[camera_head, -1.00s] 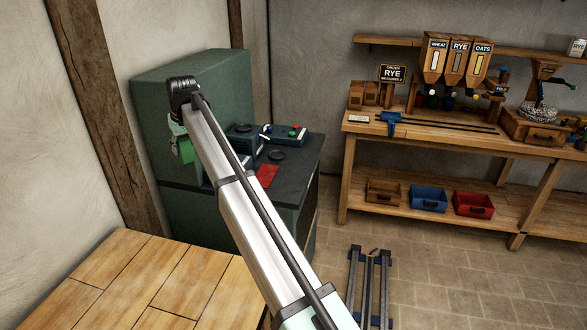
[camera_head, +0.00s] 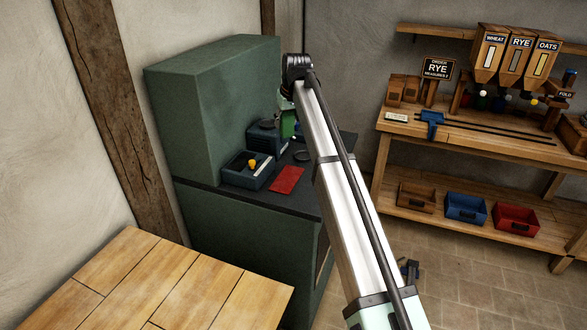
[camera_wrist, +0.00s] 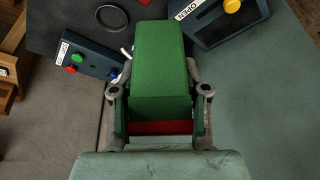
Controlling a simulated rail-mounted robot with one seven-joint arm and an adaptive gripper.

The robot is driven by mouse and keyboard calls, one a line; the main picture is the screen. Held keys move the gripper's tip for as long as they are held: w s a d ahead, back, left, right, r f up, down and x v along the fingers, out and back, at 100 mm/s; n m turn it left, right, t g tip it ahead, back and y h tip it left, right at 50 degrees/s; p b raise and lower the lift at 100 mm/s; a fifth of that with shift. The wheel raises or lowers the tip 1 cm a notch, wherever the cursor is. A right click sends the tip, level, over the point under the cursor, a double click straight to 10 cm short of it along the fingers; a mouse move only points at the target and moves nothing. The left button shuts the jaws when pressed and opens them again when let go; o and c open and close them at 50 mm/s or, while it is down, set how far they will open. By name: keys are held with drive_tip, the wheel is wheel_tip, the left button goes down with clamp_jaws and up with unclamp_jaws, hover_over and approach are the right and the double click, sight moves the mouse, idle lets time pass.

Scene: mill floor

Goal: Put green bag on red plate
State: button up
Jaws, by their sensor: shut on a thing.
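The green bag (camera_wrist: 158,62) is between the fingers of my gripper (camera_wrist: 160,108), which is shut on it. A red strip shows between the fingers at its near end; I cannot tell what it belongs to. In the head view the green bag (camera_head: 288,124) hangs below my gripper (camera_head: 287,104), partly hidden by my arm. The red plate (camera_head: 287,180) is a flat red rectangle on the dark countertop, nearer the camera than the bag. A sliver of red at the wrist view's top edge may be the plate.
A box with an orange knob (camera_head: 252,163) stands left of the plate. A dark ring (camera_head: 303,156) lies behind it. A button panel (camera_wrist: 89,58) is beside the bag in the wrist view. The tall green cabinet (camera_head: 210,110) rises at the left.

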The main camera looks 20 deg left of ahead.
wheel_tip(320, 180, down, 18)
drive_tip(key=p, duration=0.4)
drive_tip(key=shift+f, duration=0.15)
drive_tip(key=o, duration=1.3)
drive_tip(key=b+v, duration=0.2)
drive_tip(key=v, duration=1)
drive_tip(key=shift+r+b, duration=0.25)
drive_tip(key=shift+b, duration=0.15)
drive_tip(key=shift+f, duration=0.1)
